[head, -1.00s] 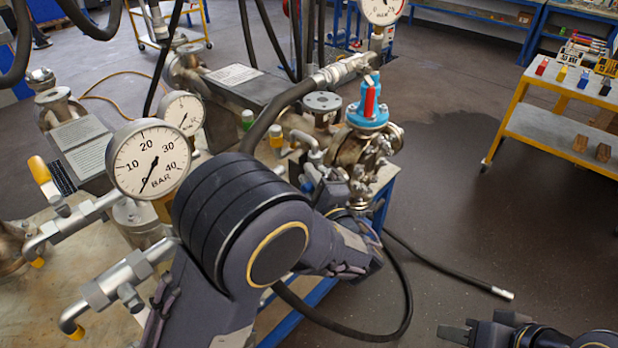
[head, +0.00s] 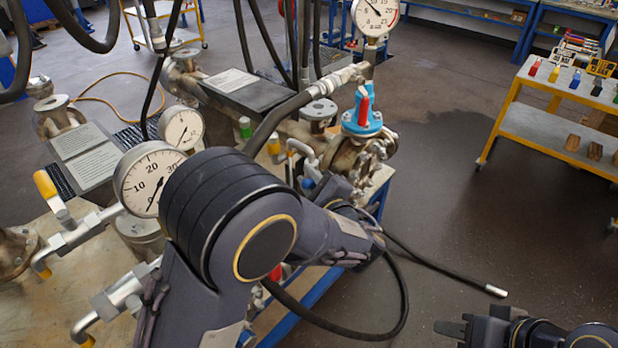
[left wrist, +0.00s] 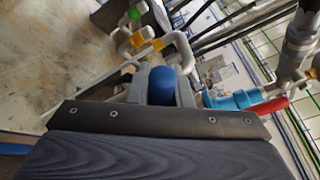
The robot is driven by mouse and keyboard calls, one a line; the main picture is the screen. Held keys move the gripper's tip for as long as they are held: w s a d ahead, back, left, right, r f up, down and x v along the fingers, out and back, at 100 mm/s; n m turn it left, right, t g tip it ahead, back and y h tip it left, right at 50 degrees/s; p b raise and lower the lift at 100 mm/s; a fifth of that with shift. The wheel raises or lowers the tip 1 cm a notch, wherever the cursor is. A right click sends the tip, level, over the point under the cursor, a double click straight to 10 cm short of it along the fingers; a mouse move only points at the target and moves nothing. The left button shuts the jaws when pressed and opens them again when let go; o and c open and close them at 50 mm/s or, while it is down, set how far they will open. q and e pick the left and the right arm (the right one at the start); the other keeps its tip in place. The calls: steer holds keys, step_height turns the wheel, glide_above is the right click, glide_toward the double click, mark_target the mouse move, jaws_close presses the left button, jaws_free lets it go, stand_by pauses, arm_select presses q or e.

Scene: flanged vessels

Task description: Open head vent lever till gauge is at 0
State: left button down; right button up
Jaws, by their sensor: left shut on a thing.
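My left gripper (left wrist: 160,82) is shut on a blue-ended handle (left wrist: 162,86) in the left wrist view. In the head view my own forearm hides most of that grip; a bit of blue (head: 307,183) shows beside it. A red lever (head: 364,104) stands upright on a light-blue valve top (head: 361,122). The large BAR gauge (head: 150,178), partly covered by my arm, has its needle near 0. A smaller gauge (head: 182,128) stands behind it. Another gauge (head: 375,14) at the top has its needle pointing up-left. My right gripper (head: 452,329) is low at the right, apart from the vessels.
A yellow-handled valve (head: 45,185) and bent pipes (head: 120,290) stand at the left. A yellow-framed cart (head: 550,125) with coloured items stands at the right. The floor between is clear.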

arm_select(q)
steer(key=c, duration=1.3)
jaws_free()
steer(key=b+v, duration=0.2)
steer(key=v, duration=0.6)
steer(key=shift+w, duration=0.1)
